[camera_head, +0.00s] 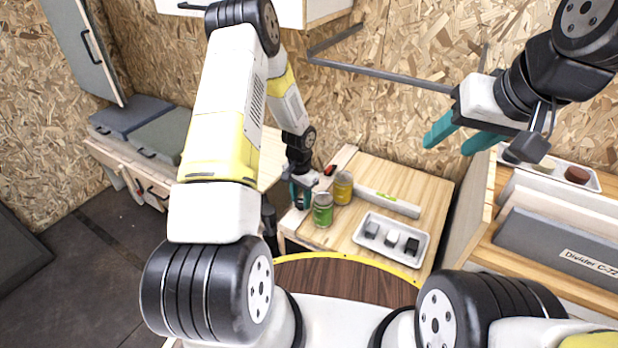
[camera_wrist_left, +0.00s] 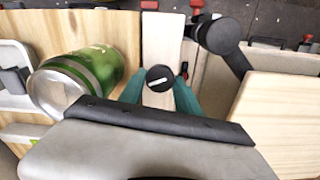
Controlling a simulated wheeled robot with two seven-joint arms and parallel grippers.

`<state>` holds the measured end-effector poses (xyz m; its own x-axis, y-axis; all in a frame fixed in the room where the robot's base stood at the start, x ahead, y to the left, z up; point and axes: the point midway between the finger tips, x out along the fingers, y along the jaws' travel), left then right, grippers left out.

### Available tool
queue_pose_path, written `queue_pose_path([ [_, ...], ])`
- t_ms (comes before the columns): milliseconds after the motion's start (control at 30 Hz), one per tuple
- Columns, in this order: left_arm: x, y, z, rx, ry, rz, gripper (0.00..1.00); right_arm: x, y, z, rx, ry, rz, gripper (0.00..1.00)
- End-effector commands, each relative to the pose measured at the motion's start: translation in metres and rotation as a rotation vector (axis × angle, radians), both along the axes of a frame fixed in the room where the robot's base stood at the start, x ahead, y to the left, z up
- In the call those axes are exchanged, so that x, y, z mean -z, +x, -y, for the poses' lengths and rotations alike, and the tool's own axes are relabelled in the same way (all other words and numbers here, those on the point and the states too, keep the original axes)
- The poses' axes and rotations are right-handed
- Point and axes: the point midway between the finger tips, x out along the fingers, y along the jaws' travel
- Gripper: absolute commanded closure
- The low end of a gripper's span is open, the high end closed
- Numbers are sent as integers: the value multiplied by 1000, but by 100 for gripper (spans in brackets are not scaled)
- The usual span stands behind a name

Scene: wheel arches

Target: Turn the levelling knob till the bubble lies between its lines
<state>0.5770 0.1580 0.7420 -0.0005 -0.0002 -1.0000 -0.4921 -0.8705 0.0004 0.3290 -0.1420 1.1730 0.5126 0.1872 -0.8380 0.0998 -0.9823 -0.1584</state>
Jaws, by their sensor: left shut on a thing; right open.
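The levelling knob (camera_wrist_left: 159,78) is a small black disc with a white mark, standing on a pale wooden strip in the left wrist view. My left gripper (camera_wrist_left: 160,90) has its teal fingers on both sides of the knob and is shut on it. In the head view this gripper (camera_head: 300,194) is at the bench's left edge, and the knob is hidden there. A pale bar with a green vial, apparently the level (camera_head: 392,203), lies on the bench. The bubble is too small to make out. My right gripper (camera_head: 457,136) is open and empty, above the bench's right side.
A green can (camera_head: 322,210) stands close beside my left gripper, with a yellow can (camera_head: 343,187) behind it. A white tray (camera_head: 358,240) with several small blocks lies at the front. A shelf with dividers (camera_head: 560,245) stands to the right. A red-and-black item (camera_head: 330,170) lies behind the cans.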

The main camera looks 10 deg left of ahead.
Motion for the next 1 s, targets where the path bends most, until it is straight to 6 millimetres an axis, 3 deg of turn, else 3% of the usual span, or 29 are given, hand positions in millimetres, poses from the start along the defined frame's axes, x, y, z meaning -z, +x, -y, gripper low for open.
queue_pose_path([
  [500,0,0,0,409,0,0,100,0,0,0,0,0,0,50],
  [1000,0,0,-1,534,1,1,100,0,0,0,0,0,0,50],
])
